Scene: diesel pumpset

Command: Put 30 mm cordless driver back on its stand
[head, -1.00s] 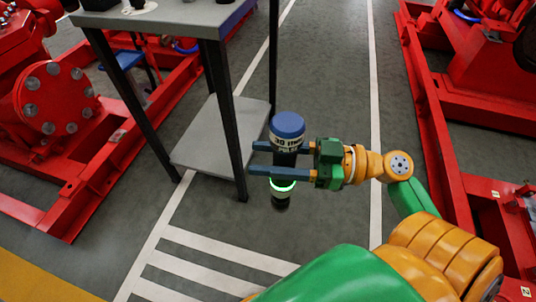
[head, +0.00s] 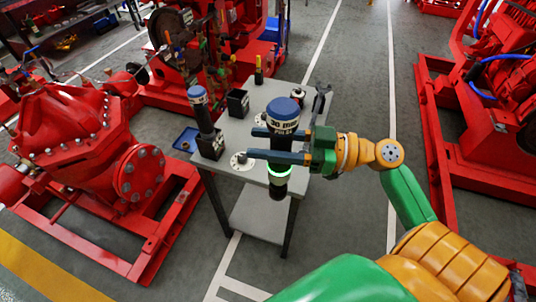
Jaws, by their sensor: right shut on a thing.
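The 30 mm cordless driver (head: 284,115) is a black upright cylinder with a blue cap, a pale band reading "30 mm" and a glowing green ring near its lower end. My right gripper (head: 258,143) is shut on it, one finger above the other in the picture, and the driver shows in front of the grey table. A white round plate with a short dark peg (head: 242,160) is on the table just left of the gripper's fingertips; I cannot tell if this is the stand. My left gripper is not in view.
On the grey table (head: 265,90), a similar blue-capped driver (head: 203,115) stands upright at the left. A black open box (head: 237,102), a small yellow-and-black item (head: 258,72) and a red-and-black item (head: 297,96) stand behind. Red pumpsets flank the table; grey floor is clear on the right.

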